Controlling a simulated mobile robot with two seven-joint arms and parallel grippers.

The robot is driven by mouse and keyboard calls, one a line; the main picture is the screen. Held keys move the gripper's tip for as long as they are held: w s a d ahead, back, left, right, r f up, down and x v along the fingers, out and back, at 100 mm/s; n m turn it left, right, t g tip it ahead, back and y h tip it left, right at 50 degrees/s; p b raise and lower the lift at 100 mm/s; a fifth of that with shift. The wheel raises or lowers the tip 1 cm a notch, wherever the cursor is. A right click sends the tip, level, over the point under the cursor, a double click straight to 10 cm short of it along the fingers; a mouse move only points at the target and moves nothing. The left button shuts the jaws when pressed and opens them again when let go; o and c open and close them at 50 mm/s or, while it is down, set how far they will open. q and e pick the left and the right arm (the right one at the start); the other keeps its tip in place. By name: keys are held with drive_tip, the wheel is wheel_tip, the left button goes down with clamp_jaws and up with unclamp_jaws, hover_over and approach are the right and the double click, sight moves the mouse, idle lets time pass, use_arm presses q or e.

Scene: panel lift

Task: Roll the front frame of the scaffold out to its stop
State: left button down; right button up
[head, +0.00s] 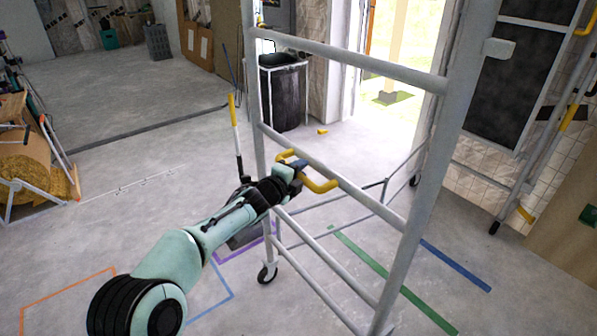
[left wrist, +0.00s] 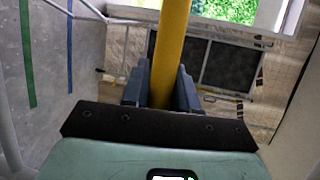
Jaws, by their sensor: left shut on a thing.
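The front frame of the scaffold (head: 350,190), a grey ladder-like metal frame with rungs, stands upright at the centre right of the head view. A yellow handle (head: 320,184) sticks out from its middle rung. My left gripper (head: 298,170) is shut on this handle. In the left wrist view the yellow bar (left wrist: 171,55) runs between the two blue-grey fingers of the left gripper (left wrist: 163,85). A caster (head: 267,273) at the frame's lower left rests on the floor. Thin braces run back from the frame to another caster (head: 414,180). My right gripper is not in view.
Green tape (head: 385,272) and blue tape (head: 455,265) lie on the floor by the frame; orange tape (head: 65,285) marks the lower left. A black bin (head: 283,95) and a small yellow block (head: 322,131) are behind. Open floor lies at left.

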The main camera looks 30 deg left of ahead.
use_arm(q)
drive_tip(key=shift+s+a+f, duration=0.1)
drive_tip(key=shift+f, duration=0.15)
drive_tip(key=c, duration=1)
unclamp_jaws()
drive_tip(key=shift+s+r, duration=0.15)
drive_tip(key=shift+r, duration=0.05)
drive_tip(key=shift+s+r, duration=0.1)
drive_tip(key=shift+s, duration=0.2)
drive_tip(key=s, duration=0.4)
drive_tip(key=s+r, duration=0.1)
drive_tip(key=s, duration=0.3)
drive_tip(key=s+r, duration=0.1)
drive_tip(key=s, duration=0.3)
drive_tip(key=shift+s+r+b, duration=0.1)
drive_tip(key=shift+s+b, duration=0.2)
drive_tip(key=shift+b, duration=0.1)
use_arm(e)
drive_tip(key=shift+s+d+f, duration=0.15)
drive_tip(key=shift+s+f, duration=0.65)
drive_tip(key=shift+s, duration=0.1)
